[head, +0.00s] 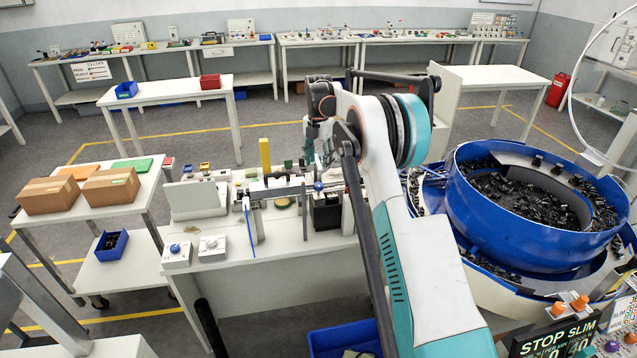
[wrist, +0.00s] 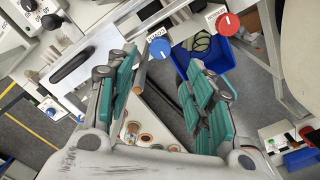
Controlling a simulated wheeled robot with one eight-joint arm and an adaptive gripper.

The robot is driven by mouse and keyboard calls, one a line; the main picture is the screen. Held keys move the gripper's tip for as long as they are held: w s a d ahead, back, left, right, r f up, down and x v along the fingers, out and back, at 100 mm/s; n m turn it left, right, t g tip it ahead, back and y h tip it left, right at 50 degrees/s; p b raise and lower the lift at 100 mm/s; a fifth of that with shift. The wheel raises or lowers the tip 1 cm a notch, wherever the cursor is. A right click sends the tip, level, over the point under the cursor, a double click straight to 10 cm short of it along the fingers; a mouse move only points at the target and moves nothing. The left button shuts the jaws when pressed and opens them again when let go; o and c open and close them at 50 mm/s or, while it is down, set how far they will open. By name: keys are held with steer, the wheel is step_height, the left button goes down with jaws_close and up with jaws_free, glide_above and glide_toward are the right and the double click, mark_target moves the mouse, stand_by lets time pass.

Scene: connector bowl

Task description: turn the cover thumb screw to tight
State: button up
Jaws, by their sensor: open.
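A blue round knob (wrist: 159,48) with a white pointer line shows in the wrist view, just beyond my fingertips. A red round knob (wrist: 228,23) with a similar line is to its right. A blue knob (head: 318,186) also shows on the bench in the head view. My gripper (wrist: 160,60) is open and empty, its teal-padded fingers spread either side of the line to the blue knob, apart from it. My arm hides part of the bench in the head view.
A large blue bowl (head: 472,209) of black connectors stands right of my arm. A white bench (head: 270,258) carries fixtures and a small box with a blue knob (head: 175,248). A blue bin (wrist: 217,60) lies below the knobs in the wrist view.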

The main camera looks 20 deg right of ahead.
mark_target(319, 184)
step_height(319, 184, down, 9)
stand_by(0.3)
steer(key=shift+b, duration=0.3)
steer(key=c, duration=1.1)
